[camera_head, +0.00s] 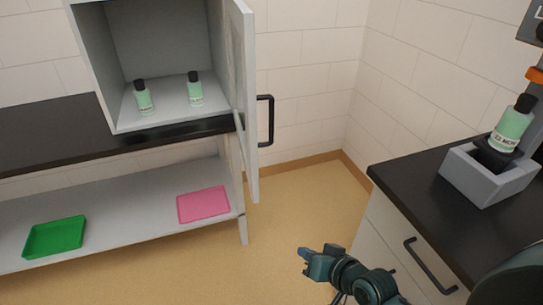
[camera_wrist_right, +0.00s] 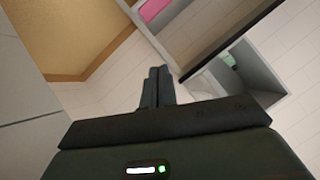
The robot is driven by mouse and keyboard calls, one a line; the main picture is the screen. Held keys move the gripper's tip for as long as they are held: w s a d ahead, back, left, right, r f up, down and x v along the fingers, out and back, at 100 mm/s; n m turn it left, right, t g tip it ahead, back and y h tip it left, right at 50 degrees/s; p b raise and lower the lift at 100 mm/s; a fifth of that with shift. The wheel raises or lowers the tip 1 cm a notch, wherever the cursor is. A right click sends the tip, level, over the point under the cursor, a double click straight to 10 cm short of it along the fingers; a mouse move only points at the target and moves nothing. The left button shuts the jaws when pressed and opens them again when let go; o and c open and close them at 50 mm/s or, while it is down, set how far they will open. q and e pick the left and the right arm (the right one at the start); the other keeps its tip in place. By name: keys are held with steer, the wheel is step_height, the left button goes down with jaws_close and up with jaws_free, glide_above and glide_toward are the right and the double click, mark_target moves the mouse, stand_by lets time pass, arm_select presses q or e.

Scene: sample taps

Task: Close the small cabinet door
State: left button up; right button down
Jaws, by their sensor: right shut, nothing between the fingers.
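The small cabinet (camera_head: 83,62) stands on the dark counter at the upper left of the head view. Its door (camera_head: 243,95) is swung open on the right side and carries a black handle (camera_head: 266,121). Two green bottles with black caps, a left one (camera_head: 144,99) and a right one (camera_head: 195,90), stand inside. My right gripper (camera_head: 304,254) is low in the head view, below and right of the door, apart from it. It is shut and empty. In the right wrist view the shut fingers (camera_wrist_right: 157,88) point toward the wall. My left gripper is not in view.
A green tray (camera_head: 28,252) and a pink tray or mat (camera_head: 203,205) lie on the shelf below the counter. At right, a dark counter (camera_head: 408,182) over drawers bears a grey holder (camera_head: 484,184) with a green bottle (camera_head: 511,125). Open floor (camera_head: 275,215) lies between.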

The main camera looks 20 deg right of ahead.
steer(key=w+d+r+m+t+y+b, duration=0.2)
steer(key=w+d+r+m+b, duration=0.2)
steer(key=w+r, duration=0.3)
steer(key=m+y+b, duration=0.3)
steer(key=y+b, duration=0.2)
steer(key=y, duration=0.1)
glide_toward(271, 141)
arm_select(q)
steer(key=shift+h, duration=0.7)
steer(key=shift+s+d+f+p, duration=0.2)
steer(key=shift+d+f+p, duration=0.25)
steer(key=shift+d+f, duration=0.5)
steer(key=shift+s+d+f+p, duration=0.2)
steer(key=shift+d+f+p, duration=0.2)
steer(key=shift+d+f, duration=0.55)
arm_select(e)
steer(key=shift+t, duration=0.4)
steer(key=shift+w+a+r, duration=0.3)
steer(key=shift+w+a, duration=0.45)
steer(key=shift+a, duration=0.45)
steer(key=shift+w+a+r, duration=0.25)
steer(key=shift+w+a, duration=0.45)
steer(key=shift+a, duration=0.55)
steer(key=shift+w+a+r, duration=0.3)
steer(key=shift+w+a, duration=0.45)
steer(key=shift+a, duration=0.45)
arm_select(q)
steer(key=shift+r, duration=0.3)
arm_select(e)
steer(key=shift+a, duration=0.15)
